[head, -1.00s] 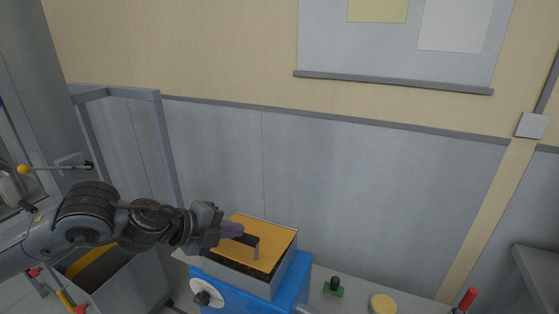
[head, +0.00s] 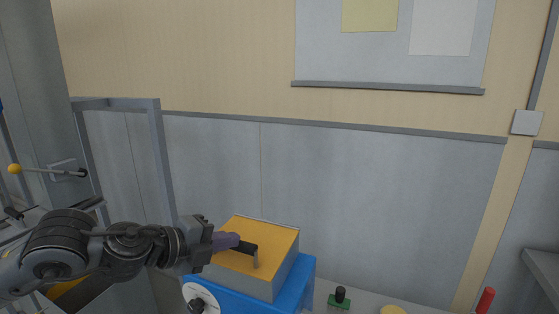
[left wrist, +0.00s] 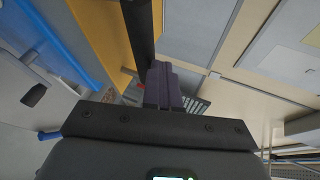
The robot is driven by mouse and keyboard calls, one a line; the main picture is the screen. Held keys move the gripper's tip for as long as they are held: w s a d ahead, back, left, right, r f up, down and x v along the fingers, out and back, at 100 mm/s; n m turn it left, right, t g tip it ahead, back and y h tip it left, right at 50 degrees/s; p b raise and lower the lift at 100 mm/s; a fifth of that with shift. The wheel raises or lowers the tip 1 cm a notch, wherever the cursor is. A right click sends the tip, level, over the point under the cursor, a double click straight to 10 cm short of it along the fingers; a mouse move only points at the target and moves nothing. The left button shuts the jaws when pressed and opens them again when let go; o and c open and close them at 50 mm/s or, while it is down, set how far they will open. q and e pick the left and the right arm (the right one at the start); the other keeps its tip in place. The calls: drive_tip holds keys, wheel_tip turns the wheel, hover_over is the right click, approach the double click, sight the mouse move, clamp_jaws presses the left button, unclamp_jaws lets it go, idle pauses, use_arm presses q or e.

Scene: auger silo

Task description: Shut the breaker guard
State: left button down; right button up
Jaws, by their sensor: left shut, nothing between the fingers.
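The breaker guard (head: 235,262) is a flat yellow-orange lid lying over a grey box (head: 285,269) on a blue machine (head: 306,270). No gap shows along the visible edges. A dark bar handle (head: 247,250) with a pale post stands on the guard. My left gripper (head: 236,240), with purple fingers, is shut and empty at the handle's left end. In the left wrist view the fingers (left wrist: 165,85) are close together, with the dark handle (left wrist: 138,30) just beyond and the yellow guard (left wrist: 108,38) beside it. I cannot tell whether they touch the handle. My right gripper is out of view.
A white dial (head: 199,299) is on the machine's front. A black knob on a green base (head: 339,298), a yellow disc (head: 392,309) and a red handle (head: 486,300) are at right. A grey frame (head: 158,160) stands at left; a wall is behind.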

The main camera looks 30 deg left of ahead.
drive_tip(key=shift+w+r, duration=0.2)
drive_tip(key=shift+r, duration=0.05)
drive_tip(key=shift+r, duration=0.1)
